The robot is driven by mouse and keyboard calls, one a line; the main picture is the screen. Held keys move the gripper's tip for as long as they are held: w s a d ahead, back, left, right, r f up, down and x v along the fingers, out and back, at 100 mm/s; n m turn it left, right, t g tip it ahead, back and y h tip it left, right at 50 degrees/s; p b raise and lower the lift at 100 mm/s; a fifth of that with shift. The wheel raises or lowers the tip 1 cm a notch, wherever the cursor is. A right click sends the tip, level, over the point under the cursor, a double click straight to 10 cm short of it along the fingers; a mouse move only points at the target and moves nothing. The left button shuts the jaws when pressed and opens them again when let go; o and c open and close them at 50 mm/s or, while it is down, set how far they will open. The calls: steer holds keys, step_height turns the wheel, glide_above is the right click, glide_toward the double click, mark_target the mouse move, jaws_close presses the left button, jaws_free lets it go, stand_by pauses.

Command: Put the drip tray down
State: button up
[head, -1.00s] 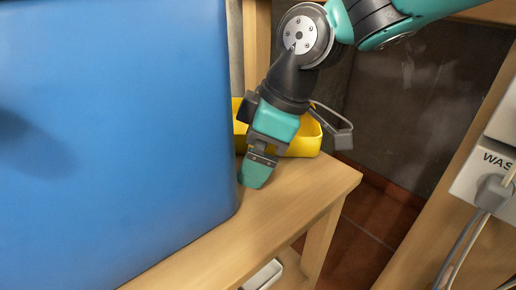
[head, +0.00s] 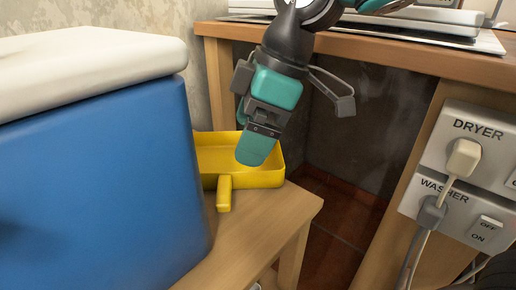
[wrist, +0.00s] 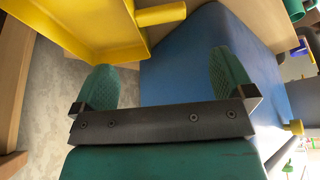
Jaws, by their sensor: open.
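The yellow drip tray (head: 262,180) rests on the wooden bench (head: 262,213) behind and beside the blue cooler, its short handle (head: 224,193) pointing toward the camera. My gripper (head: 250,140) hangs over the tray in the head view, and its near finger hides part of the tray's inside. In the wrist view my gripper (wrist: 164,82) is open, with its two green finger pads wide apart and nothing between them. The tray (wrist: 90,25) and its handle (wrist: 161,14) show there at the upper left, apart from the fingers.
A large blue cooler (head: 100,190) with a white lid (head: 85,68) fills the left side, close to the tray. A wooden counter edge (head: 380,50) is above at the back. A socket panel (head: 460,180) with plugs and cords is at the right. The bench's front right is clear.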

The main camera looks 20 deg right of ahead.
steer(key=s+d+f+m, duration=0.3)
steer(key=s+m, duration=0.1)
steer(key=s, duration=0.2)
steer(key=s+d+f+m, duration=0.3)
steer(key=s+m, duration=0.1)
steer(key=s, duration=0.2)
steer(key=shift+d+f+m+g, duration=0.15)
steer(key=shift+d+m+g, duration=0.05)
steer(key=shift+m+g, duration=0.2)
steer(key=shift+s, duration=0.15)
